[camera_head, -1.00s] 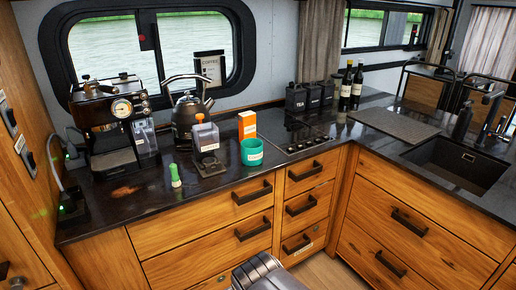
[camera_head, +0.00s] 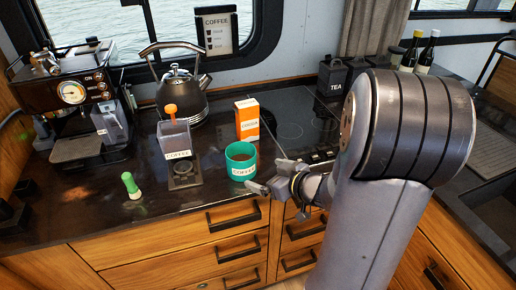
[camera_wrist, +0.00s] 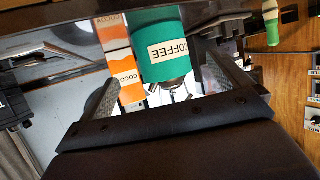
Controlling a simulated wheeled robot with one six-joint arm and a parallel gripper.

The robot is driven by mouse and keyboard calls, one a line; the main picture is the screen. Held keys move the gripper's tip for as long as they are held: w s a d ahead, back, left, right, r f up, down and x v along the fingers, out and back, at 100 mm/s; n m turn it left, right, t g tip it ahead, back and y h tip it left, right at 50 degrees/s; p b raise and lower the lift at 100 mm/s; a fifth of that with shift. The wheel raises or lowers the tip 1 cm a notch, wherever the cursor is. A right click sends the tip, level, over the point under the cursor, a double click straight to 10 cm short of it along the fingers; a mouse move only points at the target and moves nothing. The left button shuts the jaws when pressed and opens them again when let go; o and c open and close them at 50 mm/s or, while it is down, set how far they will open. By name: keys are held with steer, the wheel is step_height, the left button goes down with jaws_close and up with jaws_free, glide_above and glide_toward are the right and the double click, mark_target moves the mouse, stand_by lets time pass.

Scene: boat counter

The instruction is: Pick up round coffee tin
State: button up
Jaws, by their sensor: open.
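The round coffee tin (camera_head: 241,161) is green with a white COFFEE label and stands upright on the dark counter near its front edge. Its top looks open, with brown inside. My gripper (camera_head: 264,176) is open beside the tin, at its lower right in the head view. In the wrist view the tin (camera_wrist: 162,45) shows upside down, beyond and between the two fingers of my gripper (camera_wrist: 175,85). The fingers appear apart from it, and nothing is held.
An orange cocoa box (camera_head: 247,118) stands just behind the tin. A square coffee canister (camera_head: 174,139) with an orange knob sits to the left, near a green-handled tool (camera_head: 131,186). A kettle (camera_head: 182,96) and espresso machine (camera_head: 75,100) stand behind. A hob (camera_head: 300,118) is at right.

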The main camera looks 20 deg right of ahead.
mark_target(251, 169)
steer(key=x, duration=0.5)
steer(key=shift+s, duration=0.1)
steer(key=shift+x, duration=3.05)
steer(key=shift+c, duration=0.6)
steer(key=shift+y, duration=0.3)
steer(key=c, duration=1.1)
